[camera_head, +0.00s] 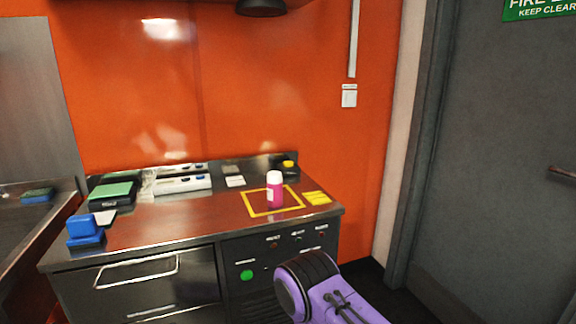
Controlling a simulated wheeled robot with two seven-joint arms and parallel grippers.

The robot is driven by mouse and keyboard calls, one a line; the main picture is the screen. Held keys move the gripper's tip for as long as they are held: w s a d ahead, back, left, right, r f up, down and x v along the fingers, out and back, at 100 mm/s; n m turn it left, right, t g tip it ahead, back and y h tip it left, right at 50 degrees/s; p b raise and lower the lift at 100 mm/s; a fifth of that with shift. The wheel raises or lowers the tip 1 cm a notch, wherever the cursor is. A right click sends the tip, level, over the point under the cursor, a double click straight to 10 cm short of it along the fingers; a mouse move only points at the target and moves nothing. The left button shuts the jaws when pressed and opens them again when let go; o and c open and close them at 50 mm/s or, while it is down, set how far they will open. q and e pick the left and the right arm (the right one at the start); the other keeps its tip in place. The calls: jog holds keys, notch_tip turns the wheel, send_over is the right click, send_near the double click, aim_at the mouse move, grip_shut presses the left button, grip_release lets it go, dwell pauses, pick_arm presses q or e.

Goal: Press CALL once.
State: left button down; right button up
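No button that I can read as CALL shows in the head view. The steel counter's dark front panel (285,258) carries a round green button (247,275) at its lower left. A row of small controls sits along the panel's top, with labels too small to read for certain. A small pale box (349,96) is on the orange wall, and its label is unreadable too. A purple arm link of mine with a dark round end comes in from the bottom right, in front of the panel's lower right. No fingers of either gripper show.
On the counter (190,233) a pink bottle with a white cap (274,190) stands inside a yellow square outline. A blue block (85,229), a green-topped box (112,193) and a yellow pad (316,198) lie around it. A grey door (500,170) is at the right.

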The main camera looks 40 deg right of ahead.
grip_shut()
